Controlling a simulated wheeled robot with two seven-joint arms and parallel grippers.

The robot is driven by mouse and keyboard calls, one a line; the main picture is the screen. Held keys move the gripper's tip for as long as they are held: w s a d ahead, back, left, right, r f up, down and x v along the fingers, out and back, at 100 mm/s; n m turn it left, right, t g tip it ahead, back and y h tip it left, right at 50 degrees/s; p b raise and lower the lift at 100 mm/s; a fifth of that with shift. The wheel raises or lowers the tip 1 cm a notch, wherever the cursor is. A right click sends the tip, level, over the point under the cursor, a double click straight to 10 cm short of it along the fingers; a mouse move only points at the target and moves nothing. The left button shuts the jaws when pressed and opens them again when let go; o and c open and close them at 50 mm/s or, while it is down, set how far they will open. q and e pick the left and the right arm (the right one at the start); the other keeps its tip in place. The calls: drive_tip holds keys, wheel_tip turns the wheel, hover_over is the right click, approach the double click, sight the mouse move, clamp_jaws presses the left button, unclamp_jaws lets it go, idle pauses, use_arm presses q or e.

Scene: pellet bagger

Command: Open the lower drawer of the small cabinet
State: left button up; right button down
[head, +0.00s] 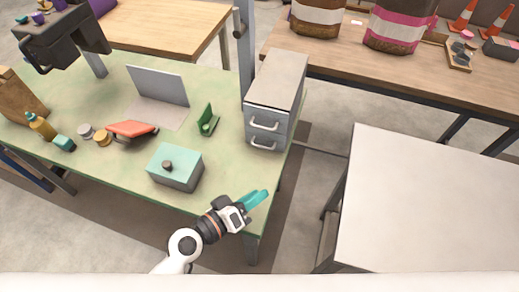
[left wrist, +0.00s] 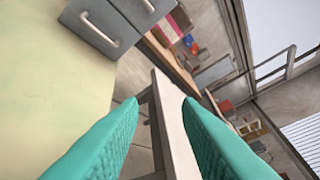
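The small grey cabinet (head: 278,75) stands at the right end of the green table. Its front has two drawers, both flush, with light bar handles. The lower drawer's handle (head: 263,146) is just above the table top, under the upper handle (head: 264,125). In the left wrist view the cabinet front is at the top left, tilted, with what looks like the lower handle (left wrist: 99,30) nearer the table. My left gripper (head: 257,198) is in front of and below the cabinet, near the table's front edge, apart from the handles. Its teal fingers (left wrist: 161,105) are apart and empty. My right gripper is out of view.
A teal-topped box (head: 178,178) with a dark knob stands left of the gripper on the green table (head: 222,92). A green holder (head: 207,120) is left of the cabinet. A grey post (head: 244,45) rises behind it. A white table (head: 430,200) stands to the right, across a floor gap.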

use_arm(q)
drive_tip(key=w+f+n+t+y, duration=0.1)
drive_tip(key=w+n+y, duration=0.1)
drive_tip(key=n, duration=0.2)
drive_tip(key=w+a+f+n+t+y, duration=0.1)
drive_tip(key=w+n+t+y, duration=0.1)
drive_tip(key=n, duration=0.2)
drive_tip(key=w+a+f+n+t+y, duration=0.1)
drive_tip(key=w+n+y, duration=0.1)
drive_tip(key=n, duration=0.3)
drive_tip(key=shift+w+a+f, duration=0.15)
drive_tip(key=shift+a+f, duration=0.05)
drive_tip(key=shift+a, duration=0.05)
drive_tip(key=shift+w+f+n+y+p, duration=0.1)
drive_tip(key=shift+f+n+y+p, duration=0.15)
drive_tip(key=shift+n+y+p, duration=0.05)
drive_tip(key=x, duration=1.1)
drive_tip(key=shift+w+d+r+b, duration=0.1)
drive_tip(key=shift+w+b, duration=0.3)
clamp_jaws()
